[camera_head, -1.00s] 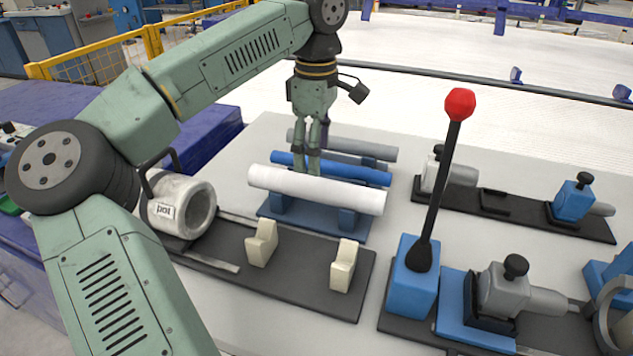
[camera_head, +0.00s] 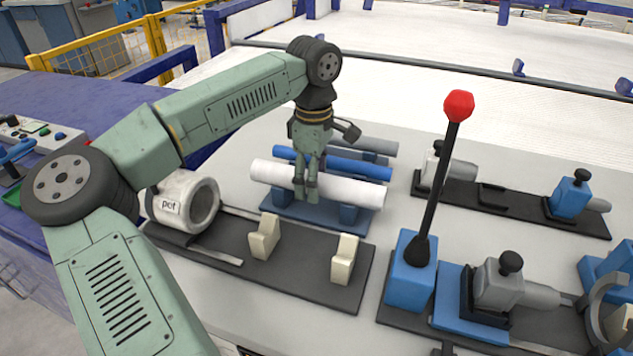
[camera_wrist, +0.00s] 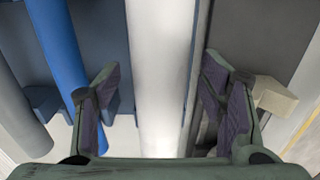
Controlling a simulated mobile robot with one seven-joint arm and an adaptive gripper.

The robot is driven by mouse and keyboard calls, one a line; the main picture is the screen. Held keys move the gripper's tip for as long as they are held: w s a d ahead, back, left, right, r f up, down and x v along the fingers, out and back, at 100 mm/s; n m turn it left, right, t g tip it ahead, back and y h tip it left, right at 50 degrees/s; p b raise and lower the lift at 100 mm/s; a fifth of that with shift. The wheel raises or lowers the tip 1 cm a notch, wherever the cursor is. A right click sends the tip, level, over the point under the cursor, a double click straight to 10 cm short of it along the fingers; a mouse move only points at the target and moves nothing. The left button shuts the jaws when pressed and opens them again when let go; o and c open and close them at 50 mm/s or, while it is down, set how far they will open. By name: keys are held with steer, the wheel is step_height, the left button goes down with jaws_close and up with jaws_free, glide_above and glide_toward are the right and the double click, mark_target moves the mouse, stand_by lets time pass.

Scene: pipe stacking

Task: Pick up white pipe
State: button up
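The white pipe (camera_head: 345,190) lies across blue supports in front of the other pipes. It also shows in the wrist view (camera_wrist: 160,70), running up the middle of the picture. My gripper (camera_head: 305,192) is over the pipe, left of its middle in the head view. In the wrist view my gripper (camera_wrist: 167,105) is open, with one finger on each side of the pipe. Gaps show between the pipe and both fingers. The fingers hide a small part of the pipe in the head view.
A blue pipe (camera_head: 355,170) and a grey pipe (camera_head: 375,147) lie behind the white one. Two cream holders (camera_head: 344,262) stand on a dark plate in front. A white pot (camera_head: 187,203) stands at left. A red-knobbed lever (camera_head: 438,185) rises at right.

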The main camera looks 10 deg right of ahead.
steer(key=c, duration=1.2)
